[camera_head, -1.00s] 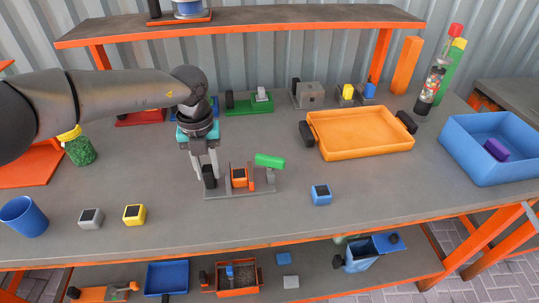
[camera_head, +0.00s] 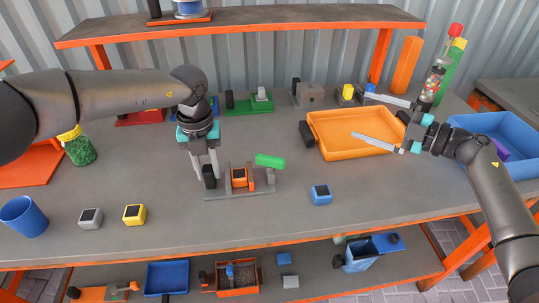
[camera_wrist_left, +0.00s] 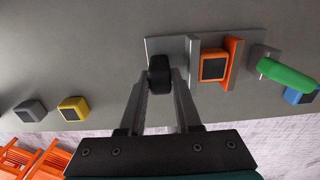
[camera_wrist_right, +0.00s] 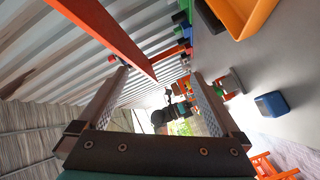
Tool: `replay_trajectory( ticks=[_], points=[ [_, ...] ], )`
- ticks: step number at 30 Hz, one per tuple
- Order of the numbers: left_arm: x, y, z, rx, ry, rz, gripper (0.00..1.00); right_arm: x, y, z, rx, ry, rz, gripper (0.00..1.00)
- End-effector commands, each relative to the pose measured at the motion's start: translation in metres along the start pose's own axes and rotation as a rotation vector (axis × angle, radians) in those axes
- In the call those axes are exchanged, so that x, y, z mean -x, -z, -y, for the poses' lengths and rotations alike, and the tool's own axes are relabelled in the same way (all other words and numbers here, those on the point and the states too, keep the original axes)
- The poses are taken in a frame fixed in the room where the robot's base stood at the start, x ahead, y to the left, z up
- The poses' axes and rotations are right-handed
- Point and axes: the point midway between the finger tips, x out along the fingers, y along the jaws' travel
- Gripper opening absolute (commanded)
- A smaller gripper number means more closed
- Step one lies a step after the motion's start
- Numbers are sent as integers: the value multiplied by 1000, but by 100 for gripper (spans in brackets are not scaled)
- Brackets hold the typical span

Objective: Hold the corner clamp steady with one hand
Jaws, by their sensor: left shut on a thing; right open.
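The corner clamp (camera_head: 240,193) is a grey plate with an orange block, a green handle (camera_head: 269,160) and a black knob (camera_head: 209,176) at its left end. It sits on the grey bench, left of centre. My left gripper (camera_head: 207,178) points down at its left end and is shut on the black knob, which also shows between the fingers in the left wrist view (camera_wrist_left: 160,74). My right gripper (camera_head: 380,118) is open and empty, above the orange tray, fingers pointing left. In the right wrist view its fingers (camera_wrist_right: 155,85) are wide apart with nothing between them.
The orange tray (camera_head: 325,155) stands right of the clamp, and a blue bin (camera_head: 480,122) at the far right. A blue block (camera_head: 321,194) lies right of the clamp. Yellow (camera_head: 134,214) and grey (camera_head: 91,218) blocks and a blue cup (camera_head: 24,216) are at left. The front middle is clear.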

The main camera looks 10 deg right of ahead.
Motion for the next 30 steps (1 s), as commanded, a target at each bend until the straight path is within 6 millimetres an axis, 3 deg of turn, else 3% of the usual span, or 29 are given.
replay_trajectory(
  ticks=[1,6,12,21,30],
  points=[
    [0,0,0,1,1,1,0,-24,21,1,15,53,-60,100],
    [0,0,0,1,1,2,0,-84,85,19,64,259,-210,100],
    [0,-1,0,1,1,2,0,-129,153,44,167,522,-317,100],
    [0,-1,0,1,1,2,0,-156,222,82,400,913,-306,100],
    [0,-1,0,1,1,2,0,-152,241,97,705,1224,-75,100]
  ],
)
